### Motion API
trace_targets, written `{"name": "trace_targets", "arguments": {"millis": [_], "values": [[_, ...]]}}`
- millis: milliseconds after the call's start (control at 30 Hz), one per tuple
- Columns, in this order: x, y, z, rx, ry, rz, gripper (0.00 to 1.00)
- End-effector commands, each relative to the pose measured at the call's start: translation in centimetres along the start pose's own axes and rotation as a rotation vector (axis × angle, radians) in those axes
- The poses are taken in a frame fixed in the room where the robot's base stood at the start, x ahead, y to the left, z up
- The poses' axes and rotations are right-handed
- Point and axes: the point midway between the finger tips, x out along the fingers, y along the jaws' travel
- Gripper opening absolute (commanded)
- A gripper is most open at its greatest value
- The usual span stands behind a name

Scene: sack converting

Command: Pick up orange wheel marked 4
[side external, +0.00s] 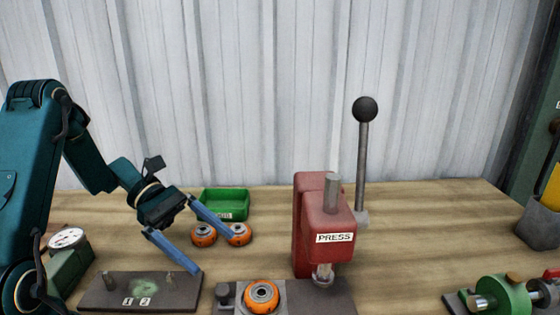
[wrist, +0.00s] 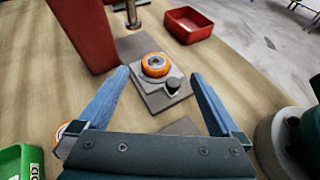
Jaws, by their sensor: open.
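Two orange wheels lie side by side on the table before the green bin in the side external view, a left one (side external: 204,235) and a right one (side external: 239,234). A third orange wheel (side external: 262,296) sits on the grey fixture by the press; it also shows in the wrist view (wrist: 155,64). No number can be read on any wheel, so I cannot tell which is marked 4. My gripper (side external: 215,253) is open and empty, its blue fingers spread. One finger partly overlaps the right wheel in the side view. An orange edge (wrist: 62,130) shows beside the left finger in the wrist view.
The red press (side external: 322,235) with its tall lever stands right of my gripper. A green bin (side external: 224,204) is behind the two wheels. A dark plate (side external: 110,292) labelled 1 and 2 lies front left, near a dial gauge (side external: 66,239). A red bin (wrist: 188,24) is beyond the fixture.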

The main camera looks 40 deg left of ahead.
Motion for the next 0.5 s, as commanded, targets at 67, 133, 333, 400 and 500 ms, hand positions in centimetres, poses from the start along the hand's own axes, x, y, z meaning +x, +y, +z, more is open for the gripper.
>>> {"name": "trace_targets", "arguments": {"millis": [67, 133, 333, 400, 500], "values": [[-0.4, -0.1, -1.2, -0.055, -0.027, 0.024, 1.00], [-0.5, -0.3, -1.7, -0.082, -0.040, 0.036, 1.00], [1.6, -0.3, -1.7, -0.089, -0.043, 0.039, 1.00], [2.8, -0.2, -1.6, -0.088, -0.044, 0.039, 1.00], [4.4, -0.2, -1.6, -0.088, -0.042, 0.038, 1.00]]}}
